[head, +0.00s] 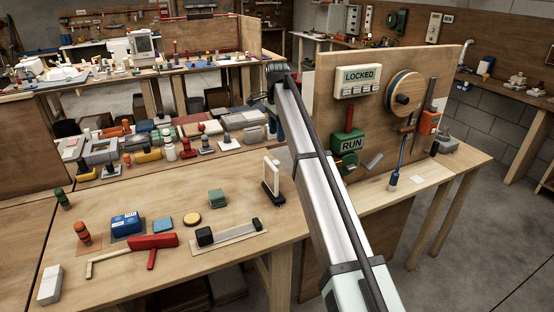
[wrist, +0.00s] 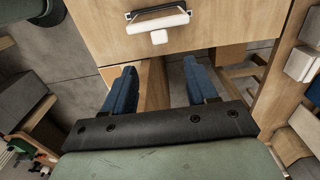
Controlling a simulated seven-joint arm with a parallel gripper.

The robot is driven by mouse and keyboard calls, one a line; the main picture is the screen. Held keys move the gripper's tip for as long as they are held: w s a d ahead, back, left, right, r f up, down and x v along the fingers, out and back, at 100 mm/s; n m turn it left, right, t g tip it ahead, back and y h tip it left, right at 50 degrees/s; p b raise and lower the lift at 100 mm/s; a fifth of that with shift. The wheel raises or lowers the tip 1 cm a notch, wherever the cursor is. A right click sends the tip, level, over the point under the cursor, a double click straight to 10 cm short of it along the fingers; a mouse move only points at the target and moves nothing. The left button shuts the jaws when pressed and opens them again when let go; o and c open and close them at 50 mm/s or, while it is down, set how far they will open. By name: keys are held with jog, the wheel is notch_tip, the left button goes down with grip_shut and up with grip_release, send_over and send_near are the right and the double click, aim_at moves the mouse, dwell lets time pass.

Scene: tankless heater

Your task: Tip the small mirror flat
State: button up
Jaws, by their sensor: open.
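The small mirror (head: 271,175) stands upright on the near wooden table in the head view, close to its right edge. It has a pale frame and a dark base. In the wrist view, a white-edged piece that looks like the mirror (wrist: 157,22) shows from above near the top, by the table edge. My gripper (wrist: 160,73) has two blue fingers spread wide with nothing between them. In the wrist view the fingers lie past the table edge, over the floor, apart from the mirror. The head view does not clearly show my gripper; my arm crosses it right of the mirror.
A dark block on a wooden strip (head: 226,234), green pads (head: 216,197) and a red tool (head: 150,243) lie on the near table (head: 200,275). An upright board (head: 330,95) with LOCKED and RUN signs stands right. Several items crowd the table behind.

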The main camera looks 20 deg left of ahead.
aim_at(277, 161)
notch_tip(277, 161, down, 12)
jog(key=shift+r, duration=0.2)
dwell(0.4)
grip_shut()
dwell(0.4)
